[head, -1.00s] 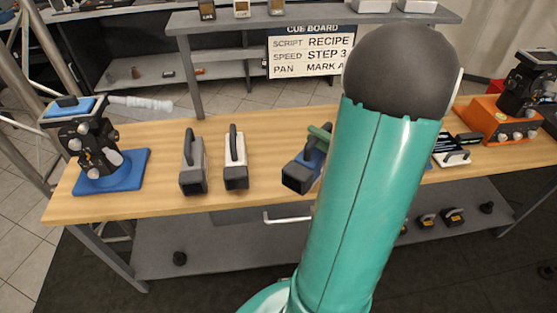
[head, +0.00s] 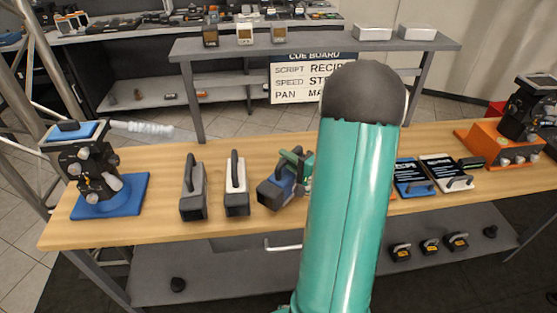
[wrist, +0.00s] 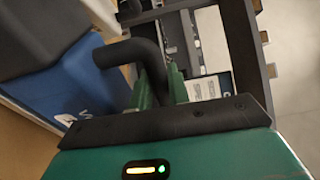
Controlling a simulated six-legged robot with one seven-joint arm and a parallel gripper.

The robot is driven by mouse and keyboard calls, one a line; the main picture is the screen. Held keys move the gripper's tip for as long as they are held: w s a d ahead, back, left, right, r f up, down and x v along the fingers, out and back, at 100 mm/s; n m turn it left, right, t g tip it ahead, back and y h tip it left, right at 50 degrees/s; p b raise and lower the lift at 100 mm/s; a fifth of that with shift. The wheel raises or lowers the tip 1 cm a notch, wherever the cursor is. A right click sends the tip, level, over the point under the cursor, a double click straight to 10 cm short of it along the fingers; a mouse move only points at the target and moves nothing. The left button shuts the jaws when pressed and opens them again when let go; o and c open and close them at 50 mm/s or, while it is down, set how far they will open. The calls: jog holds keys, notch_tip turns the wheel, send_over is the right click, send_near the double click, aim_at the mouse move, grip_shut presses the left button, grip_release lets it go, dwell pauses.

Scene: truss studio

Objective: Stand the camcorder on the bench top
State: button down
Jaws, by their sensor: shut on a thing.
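A blue and black camcorder (head: 275,194) is at the middle of the bench top (head: 130,218), turned at an angle beside the white camcorder. My gripper (head: 300,160) is shut on its dark top handle. In the wrist view the green fingers (wrist: 160,90) close around the handle (wrist: 148,62), with the blue body (wrist: 75,88) to the left. I cannot tell whether its base touches the wood. My arm hides part of the bench to its right.
A grey camcorder (head: 194,190) and a white camcorder (head: 237,188) stand upright to the left. A blue-based camera rig (head: 95,170) is at the left end. Blue (head: 412,178) and white (head: 447,172) slates and an orange unit (head: 493,144) lie to the right. Bare wood lies in front.

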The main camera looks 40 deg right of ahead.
jog(key=w+f, duration=0.1)
jog(key=w, duration=0.2)
jog(key=shift+a+f, duration=0.1)
jog(key=shift+f, duration=0.3)
jog(key=shift+w+f, duration=0.3)
jog(key=c, duration=1.8)
grip_release()
jog(key=shift+f, duration=0.25)
jog(key=o, duration=0.5)
jog(key=shift+c, duration=0.2)
jog(key=shift+r, duration=0.1)
